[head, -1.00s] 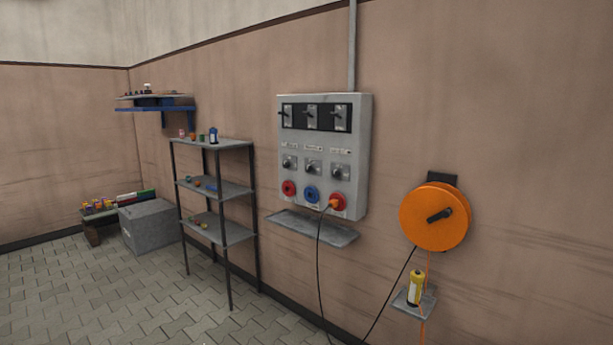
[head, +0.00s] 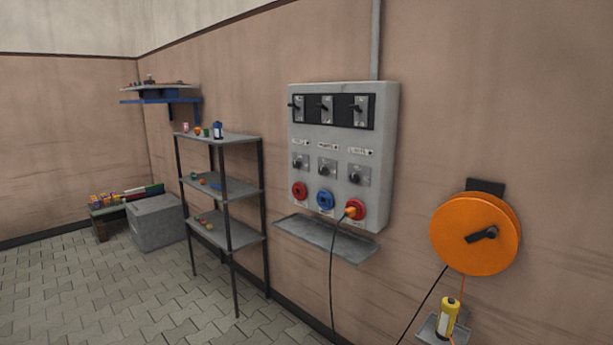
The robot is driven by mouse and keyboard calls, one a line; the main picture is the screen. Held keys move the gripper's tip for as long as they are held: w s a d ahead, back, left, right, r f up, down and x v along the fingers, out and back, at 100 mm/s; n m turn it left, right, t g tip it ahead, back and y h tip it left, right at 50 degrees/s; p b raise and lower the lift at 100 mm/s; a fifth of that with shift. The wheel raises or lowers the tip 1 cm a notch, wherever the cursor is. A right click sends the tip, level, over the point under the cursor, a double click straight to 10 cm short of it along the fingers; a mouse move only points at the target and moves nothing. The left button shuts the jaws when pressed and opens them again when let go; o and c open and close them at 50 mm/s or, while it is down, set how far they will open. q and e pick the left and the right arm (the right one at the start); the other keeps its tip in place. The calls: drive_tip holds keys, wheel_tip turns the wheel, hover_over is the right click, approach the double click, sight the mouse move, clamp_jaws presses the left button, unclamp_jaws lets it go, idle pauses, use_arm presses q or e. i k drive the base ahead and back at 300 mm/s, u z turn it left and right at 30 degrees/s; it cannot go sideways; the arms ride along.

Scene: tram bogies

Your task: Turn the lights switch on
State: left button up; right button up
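A grey electrical panel (head: 343,135) hangs on the brown wall right of centre. Near its top is a black strip with three lever switches: a left lever (head: 297,108), a middle lever (head: 325,108) and a right lever (head: 358,109). Below are labels too small to read and three rotary switches: left (head: 300,162), middle (head: 327,167) and right (head: 357,173). I cannot tell which one is the lights switch. Red and blue sockets sit at the bottom, and an orange plug (head: 350,211) is in the right red one. Neither of my grippers is in view.
A small grey shelf (head: 325,238) juts out under the panel, with a black cable hanging past it. An orange reel (head: 475,233) is on the wall at right, above a yellow bottle (head: 447,316). A shelving rack (head: 228,188) stands left. The paved floor (head: 110,290) is clear.

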sight(354, 178)
drive_tip(key=z, duration=0.05)
drive_tip(key=i, duration=0.75)
drive_tip(key=z, duration=0.9)
drive_tip(key=i, duration=0.45)
drive_tip(key=z, duration=0.5)
